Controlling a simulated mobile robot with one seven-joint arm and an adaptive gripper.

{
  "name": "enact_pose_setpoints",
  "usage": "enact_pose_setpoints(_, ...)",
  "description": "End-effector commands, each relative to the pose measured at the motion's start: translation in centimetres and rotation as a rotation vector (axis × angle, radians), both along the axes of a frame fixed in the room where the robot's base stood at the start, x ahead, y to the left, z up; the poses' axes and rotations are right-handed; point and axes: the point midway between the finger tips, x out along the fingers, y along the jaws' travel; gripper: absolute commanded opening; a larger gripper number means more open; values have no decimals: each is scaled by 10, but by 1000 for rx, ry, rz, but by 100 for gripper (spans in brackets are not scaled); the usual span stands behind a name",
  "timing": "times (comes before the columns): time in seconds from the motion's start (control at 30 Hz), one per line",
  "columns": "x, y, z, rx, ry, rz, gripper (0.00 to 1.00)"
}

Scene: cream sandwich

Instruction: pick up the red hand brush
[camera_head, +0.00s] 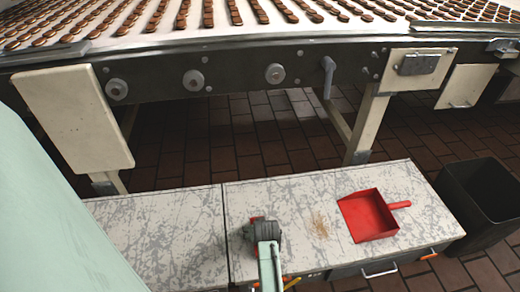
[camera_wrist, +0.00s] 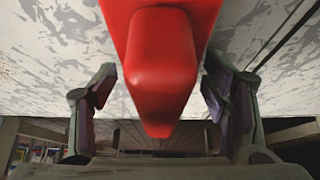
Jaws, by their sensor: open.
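The red hand brush (camera_wrist: 165,65) fills the top middle of the wrist view, its rounded handle end pointing toward my gripper. In the head view only small red bits of it (camera_head: 257,219) show around my gripper (camera_head: 265,232), which hides the rest. My gripper is open, with one finger on each side of the red handle and a visible gap on both sides. The brush's bristles are not visible.
A red dustpan (camera_head: 367,216) lies on the worn white bench top (camera_head: 165,225), right of my gripper, beside a patch of brown crumbs (camera_head: 320,224). A dark bin (camera_head: 481,205) stands at the right. A conveyor (camera_head: 235,42) with rows of cookies runs behind.

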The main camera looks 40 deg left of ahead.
Motion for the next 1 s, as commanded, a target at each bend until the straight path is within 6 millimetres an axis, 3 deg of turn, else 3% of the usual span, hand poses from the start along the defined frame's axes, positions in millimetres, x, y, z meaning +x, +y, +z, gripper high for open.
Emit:
enact_pose_setpoints(0.1, 0, 0, 0, 0, 0, 0, 67)
enact_pose_setpoints(0.9, 0, 0, 0, 1, -1, 0, 14)
enact_pose_setpoints(1.0, 0, 0, 1, 2, -1, 0, 12)
